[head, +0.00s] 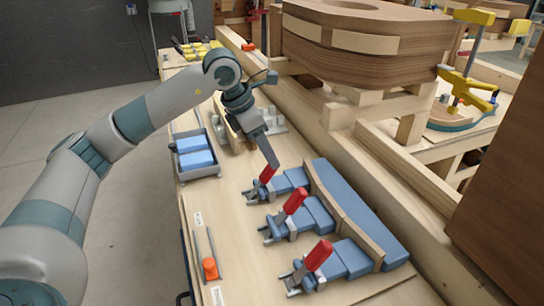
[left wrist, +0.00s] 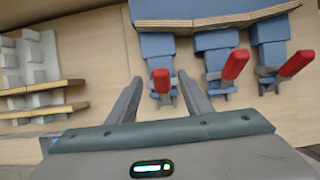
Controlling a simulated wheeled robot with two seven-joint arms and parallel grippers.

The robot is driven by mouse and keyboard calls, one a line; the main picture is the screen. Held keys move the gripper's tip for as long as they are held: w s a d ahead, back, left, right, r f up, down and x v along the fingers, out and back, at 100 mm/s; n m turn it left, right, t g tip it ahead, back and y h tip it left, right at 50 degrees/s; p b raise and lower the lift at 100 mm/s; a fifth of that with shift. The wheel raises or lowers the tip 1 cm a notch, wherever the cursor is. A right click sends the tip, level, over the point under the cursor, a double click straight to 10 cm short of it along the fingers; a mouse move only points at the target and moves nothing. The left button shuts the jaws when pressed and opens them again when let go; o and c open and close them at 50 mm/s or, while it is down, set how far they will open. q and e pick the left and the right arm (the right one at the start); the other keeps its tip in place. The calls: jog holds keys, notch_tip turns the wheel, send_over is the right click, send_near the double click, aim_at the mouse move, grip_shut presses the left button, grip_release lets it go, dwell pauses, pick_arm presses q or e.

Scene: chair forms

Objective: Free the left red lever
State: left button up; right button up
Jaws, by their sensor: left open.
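Three red-handled toggle clamps stand in a row on the wooden bench, their levers raised. The left red lever (head: 267,173) is the farthest one in the head view; it also shows in the left wrist view (left wrist: 160,80). The middle red lever (head: 294,201) and the near red lever (head: 318,255) stand beside it. My left gripper (head: 271,161) is open just above the left lever. In the left wrist view its two fingers stand either side of that lever, with gaps showing. Contact is not visible. My right gripper is not in view.
The clamps sit against blue blocks and a curved blue form (head: 355,205) with a wooden strip. A grey tray of blue blocks (head: 196,160) lies left of them. A large laminated wooden form (head: 365,60) stands behind. An orange-red knob (head: 210,268) lies near the bench's left edge.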

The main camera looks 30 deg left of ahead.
aim_at(265, 177)
pick_arm(q)
jog(key=shift+x, duration=1.2)
jog(key=shift+w+d+f+p, duration=0.2)
jog(key=shift+f+p, duration=0.2)
jog(key=shift+f, duration=0.3)
jog(key=c, duration=0.9)
grip_shut()
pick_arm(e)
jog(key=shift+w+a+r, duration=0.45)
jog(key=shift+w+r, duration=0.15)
